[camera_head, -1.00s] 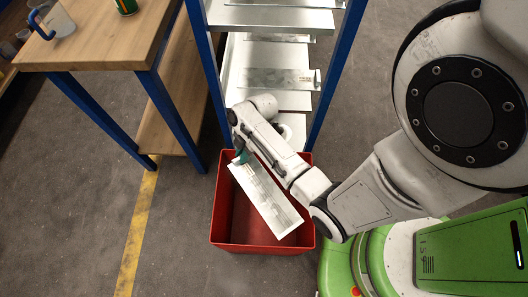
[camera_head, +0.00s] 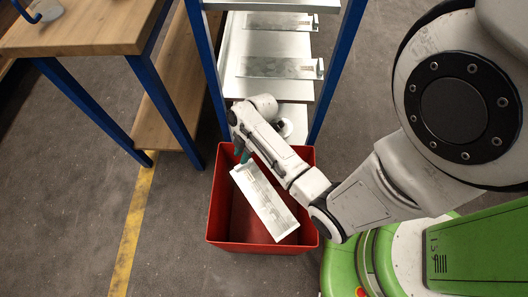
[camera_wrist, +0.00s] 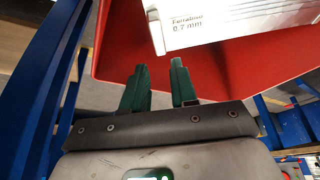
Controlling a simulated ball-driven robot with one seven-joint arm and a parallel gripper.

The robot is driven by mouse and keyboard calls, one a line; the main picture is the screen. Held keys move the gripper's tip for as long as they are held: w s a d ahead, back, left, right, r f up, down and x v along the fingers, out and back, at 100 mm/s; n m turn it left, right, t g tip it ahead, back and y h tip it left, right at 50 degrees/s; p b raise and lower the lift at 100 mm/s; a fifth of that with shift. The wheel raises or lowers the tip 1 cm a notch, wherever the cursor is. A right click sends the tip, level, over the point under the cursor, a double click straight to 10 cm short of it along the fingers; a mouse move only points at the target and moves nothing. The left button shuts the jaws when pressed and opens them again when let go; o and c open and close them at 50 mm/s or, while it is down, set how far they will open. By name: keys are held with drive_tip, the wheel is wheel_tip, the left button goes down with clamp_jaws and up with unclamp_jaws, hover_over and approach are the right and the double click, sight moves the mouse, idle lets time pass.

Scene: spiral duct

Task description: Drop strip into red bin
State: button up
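The strip (camera_head: 265,203) is a pale flat metal piece. In the head view it lies slantwise across the opening of the red bin (camera_head: 222,205). I cannot tell whether it touches the bin or is in the air. In the wrist view the strip (camera_wrist: 230,18), with printed lettering, is beyond my fingertips, against the red bin wall (camera_wrist: 255,65). My gripper (camera_wrist: 160,68) has two green fingers set apart with nothing between them. In the head view my gripper (camera_head: 243,156) is over the bin's back left part, just off the strip's upper end.
A shelf rack with blue posts (camera_head: 336,75) and metal sheets (camera_head: 280,67) stands just behind the bin. A wooden table (camera_head: 95,30) with blue legs is at the left. Grey floor with a yellow line (camera_head: 130,235) is open left of the bin.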

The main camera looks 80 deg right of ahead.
drive_tip(key=o, duration=0.3)
drive_tip(key=p+v, duration=0.2)
drive_tip(key=v, duration=0.8)
drive_tip(key=shift+s+d+r, duration=0.1)
drive_tip(key=shift+s+r, duration=0.05)
drive_tip(key=shift+r, duration=0.2)
drive_tip(key=s+a+r+m+h+p, duration=0.1)
drive_tip(key=a+r+m, duration=0.2)
drive_tip(key=a, duration=0.1)
drive_tip(key=s+a+r+m+g+h+p, duration=0.1)
drive_tip(key=s+a+r+m+p, duration=0.1)
drive_tip(key=a+r+m, duration=0.1)
drive_tip(key=s+a+r+m+h+p, duration=0.1)
drive_tip(key=s+a+r+m, duration=0.1)
drive_tip(key=a+r+m, duration=0.2)
drive_tip(key=shift+s+a+r+g+h+p, duration=0.1)
drive_tip(key=shift+a+r+g+h+p, duration=0.1)
drive_tip(key=shift+a, duration=0.6)
drive_tip(key=shift+s+a+r+g+h+p, duration=0.1)
drive_tip(key=shift+a+g, duration=0.1)
drive_tip(key=shift+a, duration=0.65)
